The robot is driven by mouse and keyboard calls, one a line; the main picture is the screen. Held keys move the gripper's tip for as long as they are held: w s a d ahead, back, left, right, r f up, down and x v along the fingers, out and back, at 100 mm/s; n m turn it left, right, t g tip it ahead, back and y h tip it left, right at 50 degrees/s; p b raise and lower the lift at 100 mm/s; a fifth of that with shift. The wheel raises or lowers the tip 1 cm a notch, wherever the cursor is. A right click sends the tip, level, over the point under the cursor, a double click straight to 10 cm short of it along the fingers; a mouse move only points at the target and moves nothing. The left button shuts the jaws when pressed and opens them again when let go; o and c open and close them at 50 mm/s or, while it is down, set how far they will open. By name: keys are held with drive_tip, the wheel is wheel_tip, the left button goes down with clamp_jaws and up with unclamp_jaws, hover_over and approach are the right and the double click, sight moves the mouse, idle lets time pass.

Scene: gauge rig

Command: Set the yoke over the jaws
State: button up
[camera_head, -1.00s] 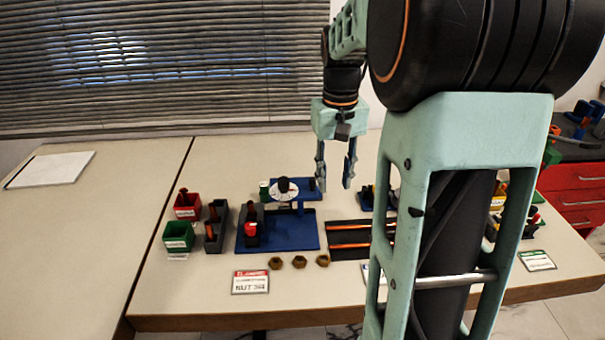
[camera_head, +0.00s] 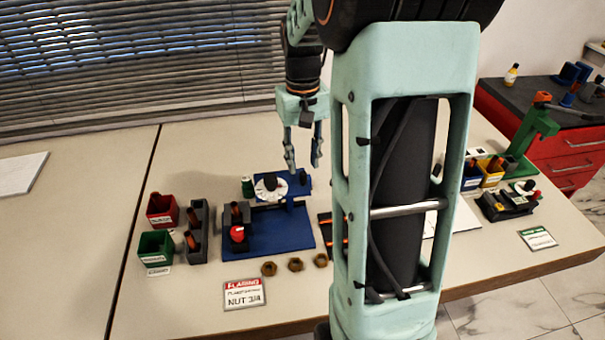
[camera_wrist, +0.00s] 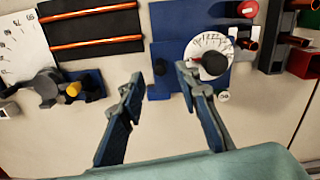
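My gripper (camera_head: 304,165) is open and empty above the table, behind the blue fixture; its spread fingers also show in the wrist view (camera_wrist: 160,82). The blue fixture (camera_head: 283,236) carries a white dial (camera_head: 270,187) with a black knob and a dark block with a red piece (camera_head: 237,233). The jaws may be part of that dark block; I cannot tell for sure. In the wrist view a dark grey part with a yellow tip (camera_wrist: 47,86), possibly the yoke, lies at a blue holder (camera_wrist: 92,84) at left. My arm hides that spot in the head view.
Red (camera_head: 162,209) and green (camera_head: 156,245) bins and a dark rack (camera_head: 196,230) stand left of the fixture. Several brass nuts (camera_head: 295,265) and a flaring sign (camera_head: 244,294) lie in front. The left table is mostly clear.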

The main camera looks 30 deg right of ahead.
sight(303, 173)
wheel_tip(303, 173, down, 5)
drive_tip(key=shift+f, duration=0.1)
idle(0.3)
clamp_jaws()
